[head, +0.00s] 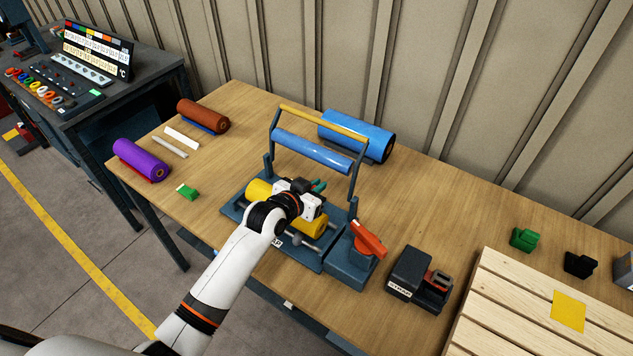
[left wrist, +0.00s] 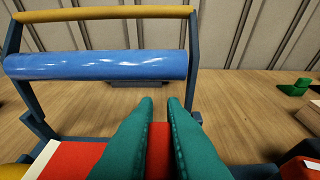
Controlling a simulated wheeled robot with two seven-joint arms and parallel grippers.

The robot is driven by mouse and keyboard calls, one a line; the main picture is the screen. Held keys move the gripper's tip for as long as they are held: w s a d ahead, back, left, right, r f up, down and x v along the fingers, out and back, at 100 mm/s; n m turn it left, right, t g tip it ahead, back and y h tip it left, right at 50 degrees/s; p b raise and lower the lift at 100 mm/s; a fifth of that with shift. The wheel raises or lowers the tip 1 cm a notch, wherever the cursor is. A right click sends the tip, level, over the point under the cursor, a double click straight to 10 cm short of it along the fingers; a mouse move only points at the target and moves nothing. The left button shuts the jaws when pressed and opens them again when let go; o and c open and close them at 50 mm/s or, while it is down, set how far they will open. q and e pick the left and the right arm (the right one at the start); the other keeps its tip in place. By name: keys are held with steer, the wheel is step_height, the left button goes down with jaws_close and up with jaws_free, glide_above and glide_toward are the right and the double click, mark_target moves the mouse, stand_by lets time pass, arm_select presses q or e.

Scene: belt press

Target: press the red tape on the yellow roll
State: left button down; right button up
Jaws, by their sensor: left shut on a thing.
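The yellow roll (head: 258,190) lies in the blue-grey press (head: 236,208), partly hidden by my left arm. A yellow corner shows at the lower left of the left wrist view (left wrist: 12,171). My left gripper (head: 319,186) is over the middle of the roll. In the left wrist view its green fingers (left wrist: 160,108) are shut on the red tape (left wrist: 158,150), which shows between them. A red patch with a pale edge (left wrist: 72,160) lies left of the fingers; I cannot tell if it is the same piece. The press's blue roller (head: 312,151) is raised under its yellow handle (head: 323,121).
A red lever (head: 369,239) on a block and a black tape dispenser (head: 420,278) stand right of the press. A blue roll (head: 357,136) lies behind it. Purple (head: 141,159) and brown (head: 203,116) rolls lie left. A slatted wooden pallet (head: 505,308) is at the right.

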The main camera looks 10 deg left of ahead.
arm_select(q)
steer(key=shift+s+d+r, duration=0.1)
steer(key=shift+d, duration=0.1)
steer(key=shift+p, duration=0.3)
steer(key=shift+a+f+b, duration=0.1)
steer(key=shift+f+b, duration=0.4)
steer(key=shift+f, duration=0.2)
step_height(320, 180, down, 4)
steer(key=b, duration=0.2)
steer(key=shift+b, duration=0.3)
steer(key=shift+f, duration=0.35)
arm_select(e)
steer(key=f, duration=0.2)
steer(key=d+f, duration=0.1)
steer(key=shift+s+f, duration=0.25)
arm_select(q)
steer(key=shift+f+b, duration=0.55)
steer(key=shift+b, duration=0.05)
arm_select(e)
steer(key=shift+d+f, duration=0.1)
steer(key=shift+f, duration=0.3)
arm_select(q)
steer(key=shift+s+f, duration=0.15)
steer(key=shift+f, duration=0.05)
